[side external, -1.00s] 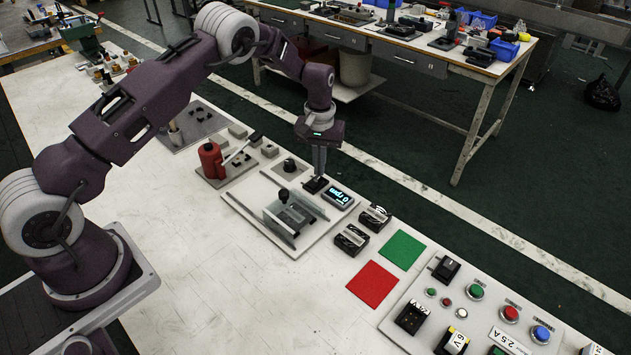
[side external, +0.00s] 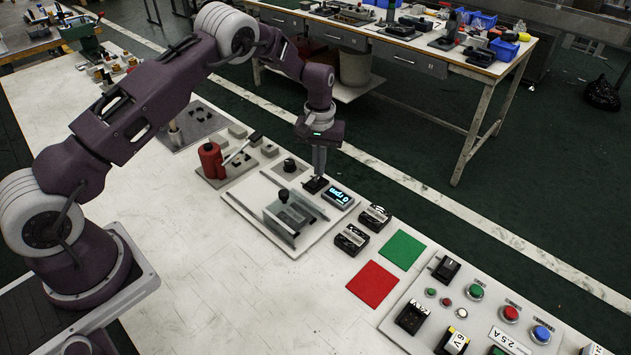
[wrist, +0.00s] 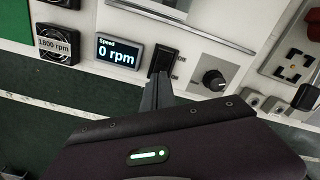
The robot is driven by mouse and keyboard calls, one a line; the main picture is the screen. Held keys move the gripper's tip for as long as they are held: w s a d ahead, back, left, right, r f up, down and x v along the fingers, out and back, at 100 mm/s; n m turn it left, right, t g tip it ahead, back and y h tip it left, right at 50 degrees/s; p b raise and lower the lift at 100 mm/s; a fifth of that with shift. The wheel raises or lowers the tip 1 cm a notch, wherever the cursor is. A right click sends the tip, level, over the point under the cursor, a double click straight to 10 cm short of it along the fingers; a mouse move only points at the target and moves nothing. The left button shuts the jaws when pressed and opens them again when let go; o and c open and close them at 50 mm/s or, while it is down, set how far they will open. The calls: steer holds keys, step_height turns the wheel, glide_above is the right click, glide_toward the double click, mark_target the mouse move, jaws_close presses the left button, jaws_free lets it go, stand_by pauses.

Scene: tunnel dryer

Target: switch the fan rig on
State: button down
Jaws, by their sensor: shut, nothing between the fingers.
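The fan rig is a pale panel (side external: 238,204) on the bench, with a clear-walled box (side external: 290,214) at its front. Its display (side external: 338,197) reads "0 rpm" under "Speed" in the wrist view (wrist: 119,52). In the side view my gripper (side external: 318,174) hides part of the switch (side external: 314,185). I cannot tell whether the tips touch it.
Two small black fans (side external: 375,217) (side external: 351,239) lie beside the panel; one reads "1800 rpm" in the wrist view. Green (side external: 404,249) and red (side external: 372,284) squares lie beyond them. A red cylinder with a lever (side external: 211,160) stands left of the rig. The bench front is clear.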

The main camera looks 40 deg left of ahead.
steer(key=shift+f, duration=0.95)
stand_by(0.6)
steer(key=shift+r, duration=3.5)
step_height(320, 180, up, 13)
steer(key=t, duration=0.1)
glide_above(319, 178)
steer(key=s+d, duration=0.2)
steer(key=s, duration=0.2)
steer(key=s+d+r+m+t, duration=0.2)
steer(key=s+r, duration=0.8)
steer(key=r, duration=0.1)
steer(key=s+d+r+m+t, duration=0.1)
steer(key=s+m, duration=0.3)
steer(key=s, duration=1.9)
steer(key=shift+s+d+t, duration=0.25)
steer(key=shift+d+t, duration=0.35)
steer(key=shift+t, duration=0.2)
